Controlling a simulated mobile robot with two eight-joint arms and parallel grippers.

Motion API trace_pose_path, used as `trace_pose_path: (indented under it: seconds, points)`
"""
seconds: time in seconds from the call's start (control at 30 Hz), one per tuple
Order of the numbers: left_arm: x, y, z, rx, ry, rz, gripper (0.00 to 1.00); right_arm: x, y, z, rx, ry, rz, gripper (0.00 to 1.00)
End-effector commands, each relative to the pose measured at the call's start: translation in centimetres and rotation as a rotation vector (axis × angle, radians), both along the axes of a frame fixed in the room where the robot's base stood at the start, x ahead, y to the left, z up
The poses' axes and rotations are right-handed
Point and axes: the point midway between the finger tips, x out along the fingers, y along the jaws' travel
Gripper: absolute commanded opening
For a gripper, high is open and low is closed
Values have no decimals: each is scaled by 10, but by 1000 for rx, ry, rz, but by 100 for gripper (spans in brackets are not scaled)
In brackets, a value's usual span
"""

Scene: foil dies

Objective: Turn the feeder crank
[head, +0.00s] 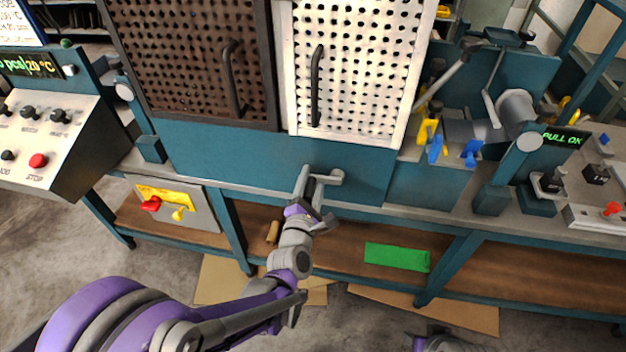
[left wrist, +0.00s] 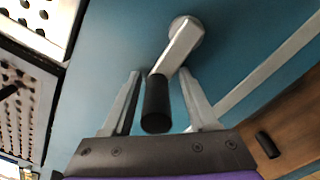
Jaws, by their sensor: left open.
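The feeder crank (head: 335,177) sticks out from the blue front panel below the perforated doors. In the left wrist view it shows as a grey arm (left wrist: 181,45) on a round hub, with a black handle (left wrist: 157,104) at its end. My left gripper (head: 316,193) is open, one finger on each side of the black handle in its wrist view (left wrist: 160,78). I see a gap on both sides and no clear contact. In the head view the gripper partly hides the handle. Part of my right arm's end (head: 437,342) shows at the bottom edge; its fingers are not clear.
Brown and white perforated doors (head: 357,70) with black bar handles stand above the crank. Below it is a wooden shelf (head: 500,272) with a green sheet (head: 397,257). A sloped control panel (head: 45,130) is at left, and machinery with levers is at right.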

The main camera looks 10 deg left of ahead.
Motion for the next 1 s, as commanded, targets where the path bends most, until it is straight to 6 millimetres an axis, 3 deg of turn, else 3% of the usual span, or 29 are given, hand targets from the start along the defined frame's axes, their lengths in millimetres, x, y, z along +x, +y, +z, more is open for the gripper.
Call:
trace_pose_path:
  seconds: [0.5,0.7,1.0]
  points:
    - [-91,1,1,-1,-1,-3,59,0,0,3,0,-1,0,50]
    - [-104,2,1,-1,-1,-2,59,0,0,3,0,-1,0,50]
    - [-104,2,0,-1,-1,-2,59,0,0,3,0,-1,0,50]
